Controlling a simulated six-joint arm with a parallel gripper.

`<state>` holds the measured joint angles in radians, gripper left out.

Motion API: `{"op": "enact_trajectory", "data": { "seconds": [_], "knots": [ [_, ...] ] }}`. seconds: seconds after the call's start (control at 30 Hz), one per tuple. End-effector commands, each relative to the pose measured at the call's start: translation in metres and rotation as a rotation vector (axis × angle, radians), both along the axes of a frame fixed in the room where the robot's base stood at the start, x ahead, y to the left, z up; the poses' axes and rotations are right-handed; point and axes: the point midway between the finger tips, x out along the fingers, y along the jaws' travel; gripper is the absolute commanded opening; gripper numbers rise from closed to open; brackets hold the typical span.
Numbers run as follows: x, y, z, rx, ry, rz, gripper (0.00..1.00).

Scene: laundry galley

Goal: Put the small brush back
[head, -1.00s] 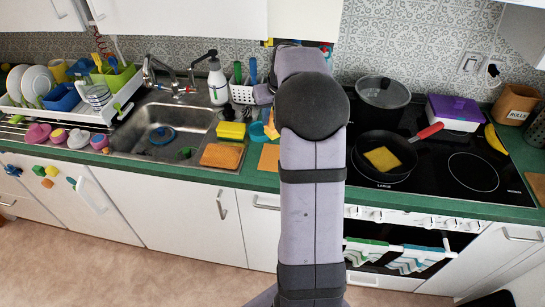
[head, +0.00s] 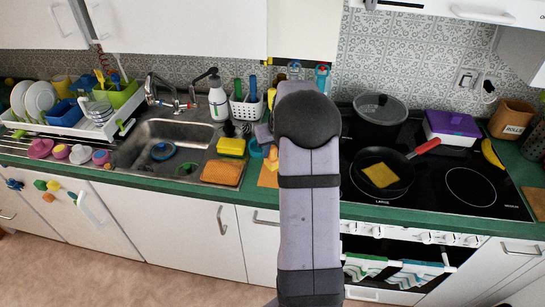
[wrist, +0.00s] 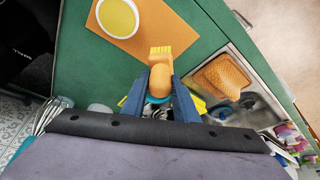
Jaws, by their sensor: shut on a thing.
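The small brush (wrist: 160,78) has an orange body and short yellow bristles. In the wrist view my gripper (wrist: 158,98) has its two dark blue fingers shut on it, one on each side, bristles pointing away from the wrist. In the head view an orange part of the brush (head: 271,161) shows just left of my arm, above the counter; the gripper is mostly hidden behind the arm. A teal thing (head: 256,149) lies close beside it, and teal also shows under the brush in the wrist view. I cannot tell whether they touch.
A white perforated caddy (head: 246,107) with coloured handles stands behind. A yellow sponge (head: 231,147) and orange sponge (head: 222,173) lie by the sink (head: 140,150). An orange board (wrist: 160,35) carries a white dish (wrist: 118,18) with yellow inside. The stove (head: 440,185) is at right.

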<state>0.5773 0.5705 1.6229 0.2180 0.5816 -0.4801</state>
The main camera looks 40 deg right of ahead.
Motion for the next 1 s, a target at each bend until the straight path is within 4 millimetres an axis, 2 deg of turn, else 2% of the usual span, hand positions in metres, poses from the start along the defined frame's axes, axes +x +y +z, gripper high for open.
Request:
{"op": "enact_trajectory", "data": {
  "seconds": [0.3, 0.73, 0.77, 0.83, 1.0],
  "knots": [
    [-0.001, 0.001, -0.032, 0.002, 0.002, -0.001, 0.00],
    [0.000, 0.000, -0.039, 0.001, 0.001, -0.001, 0.00],
    [0.000, 0.000, -0.039, 0.001, 0.001, -0.001, 0.29],
    [0.000, 0.000, -0.037, 0.001, 0.001, -0.001, 0.45],
    [0.000, 0.000, -0.037, 0.001, 0.001, -0.001, 0.45]
  ]
}}
